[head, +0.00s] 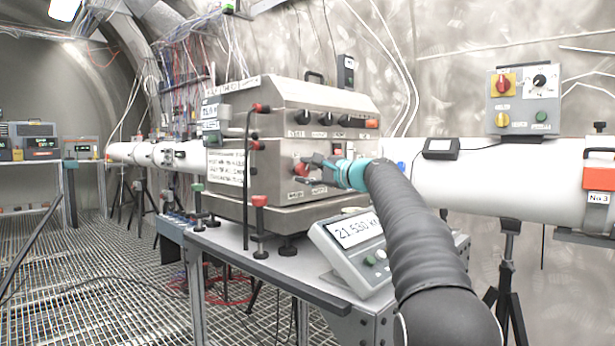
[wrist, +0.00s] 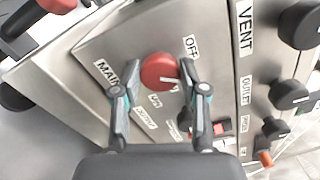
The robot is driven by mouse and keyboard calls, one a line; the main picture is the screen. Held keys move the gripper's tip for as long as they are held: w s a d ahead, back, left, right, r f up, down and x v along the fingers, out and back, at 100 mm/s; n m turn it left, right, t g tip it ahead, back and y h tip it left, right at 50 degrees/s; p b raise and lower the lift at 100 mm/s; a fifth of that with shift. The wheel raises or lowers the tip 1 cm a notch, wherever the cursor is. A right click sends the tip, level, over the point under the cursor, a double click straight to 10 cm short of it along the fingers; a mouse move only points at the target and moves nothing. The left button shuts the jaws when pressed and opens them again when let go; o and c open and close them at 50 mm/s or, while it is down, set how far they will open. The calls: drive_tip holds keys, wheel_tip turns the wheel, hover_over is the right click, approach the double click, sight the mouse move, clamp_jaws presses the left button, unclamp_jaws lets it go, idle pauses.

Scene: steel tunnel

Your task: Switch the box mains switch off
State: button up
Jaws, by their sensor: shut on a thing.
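The mains switch is a round red knob (wrist: 160,72) on the steel box's front plate, between labels reading MAIN and OFF, with a smaller ON label below. A pale mark on the knob faces the lower right in the wrist view. In the head view the knob (head: 298,168) shows at the left of my gripper (head: 318,172). My gripper's fingers (wrist: 160,92) stand on either side of the knob and are shut on it; the exact contact is hard to see. The steel box (head: 230,160) stands on a bench.
Black knobs (head: 326,118) and a red-and-black rocker switch (wrist: 207,130) sit near my gripper. A scale display (head: 354,230) reading 21.530 stands in front of the box. A white pipe (head: 470,182) runs behind.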

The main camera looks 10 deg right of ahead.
drive_tip(key=n+b, duration=0.2)
drive_tip(key=n, duration=0.4)
drive_tip(key=shift+f, duration=0.1)
drive_tip(key=shift+n, duration=0.3)
idle(0.3)
drive_tip(key=o, duration=1.1)
drive_tip(key=shift+o, duration=0.2)
drive_tip(key=v, duration=1.2)
